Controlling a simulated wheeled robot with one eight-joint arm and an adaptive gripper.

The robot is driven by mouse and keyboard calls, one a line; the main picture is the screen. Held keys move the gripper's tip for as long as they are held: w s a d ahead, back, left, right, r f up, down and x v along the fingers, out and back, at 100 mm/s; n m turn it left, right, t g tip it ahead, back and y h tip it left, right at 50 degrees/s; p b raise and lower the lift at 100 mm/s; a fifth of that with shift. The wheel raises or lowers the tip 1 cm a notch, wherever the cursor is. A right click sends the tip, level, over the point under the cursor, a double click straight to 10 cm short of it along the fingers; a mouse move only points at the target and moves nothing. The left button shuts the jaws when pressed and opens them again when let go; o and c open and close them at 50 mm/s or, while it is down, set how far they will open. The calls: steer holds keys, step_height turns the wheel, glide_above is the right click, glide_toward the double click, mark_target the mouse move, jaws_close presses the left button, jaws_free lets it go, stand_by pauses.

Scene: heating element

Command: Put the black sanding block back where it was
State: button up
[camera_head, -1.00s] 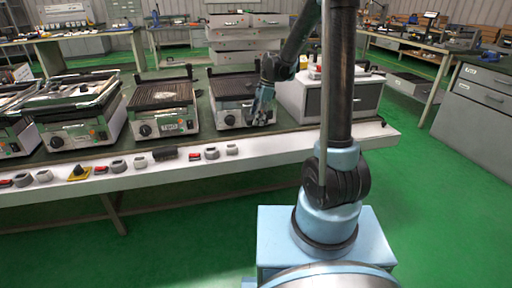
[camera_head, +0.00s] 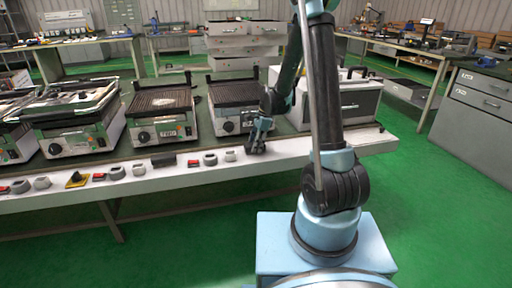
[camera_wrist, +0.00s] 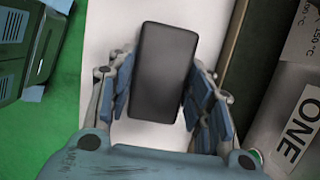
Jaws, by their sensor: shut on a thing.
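The black sanding block (camera_wrist: 163,72) is a dark rounded rectangle in the wrist view, held between the blue-padded fingers of my gripper (camera_wrist: 160,95). My gripper is shut on it, with fingers along its left and right sides. The white front ledge (camera_wrist: 100,40) lies beneath it; I cannot tell whether the block touches the ledge. In the head view my gripper (camera_head: 256,140) points down over the ledge (camera_head: 290,151), in front of the right-hand contact grill (camera_head: 232,105). The block is hard to make out there.
Several grey rings, red pieces and a yellow piece (camera_head: 76,179) lie along the ledge left of my gripper, with another dark piece (camera_head: 163,160) among them. A grey cabinet (camera_head: 345,103) stands right of the grill. The ledge right of my gripper looks clear.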

steer(key=shift+f, duration=0.35)
steer(key=o, duration=0.9)
steer(key=shift+f, duration=0.1)
